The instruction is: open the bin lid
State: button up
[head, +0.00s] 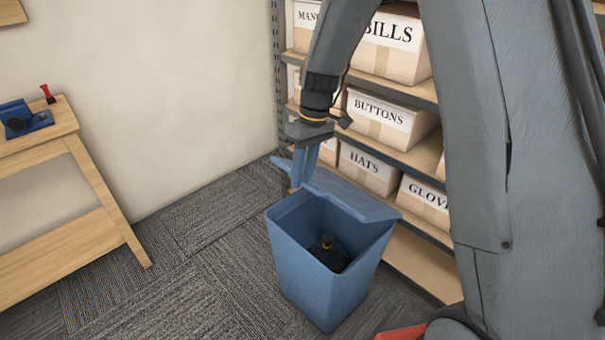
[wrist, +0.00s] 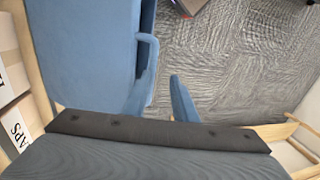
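The blue bin (head: 322,275) stands on the carpet in the head view. Its lid (head: 352,196) is raised along the back right side, leaving the mouth uncovered. A dark bag with a yellowish tie (head: 328,252) shows inside. My gripper (head: 302,182) is above the bin's back left, pointing down beside the raised lid. In the wrist view, the blue fingers of my gripper (wrist: 157,92) stand apart with carpet visible between them. The lid (wrist: 85,50) fills the upper left there, its handle-like edge (wrist: 150,50) close to the left finger. I cannot tell whether they touch.
A shelf with labelled boxes (head: 379,120) stands close behind the bin. A wooden bench (head: 62,240) with a blue device (head: 25,120) is at the left. A red object (head: 402,333) lies at the bottom edge. The carpet left of the bin is clear.

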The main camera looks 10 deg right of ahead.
jog(key=shift+d, duration=0.1)
jog(key=c, duration=0.3)
jog(key=s+d+r+m, duration=0.1)
jog(key=s+d, duration=0.1)
jog(key=s, duration=0.1)
jog(key=s+d+r+m, duration=0.2)
jog(key=s, duration=0.2)
jog(key=s+d+r+m+h, duration=0.1)
jog(key=s+d, duration=0.2)
jog(key=shift+s+d+r+t, duration=0.1)
jog(key=shift+s+r+t, duration=0.25)
jog(key=shift+t, duration=0.05)
grip_shut()
jog(key=s+d+h+b, duration=0.1)
jog(key=s+d+h, duration=0.1)
jog(key=s, duration=0.7)
jog(key=w+a+f+n+t+h+b, duration=0.3)
jog(key=w+a+n+t+h, duration=0.15)
jog(key=a+n, duration=0.6)
jog(key=w+a+f+n+t+h+b, duration=0.35)
jog(key=w+a+n, duration=0.25)
jog(key=a+n, duration=0.45)
jog(key=w+d+f, duration=0.2)
jog(key=w+d, duration=0.5)
jog(key=d, duration=0.2)
jog(key=shift+f+n+g, duration=0.15)
jog(key=shift+n+g, duration=0.25)
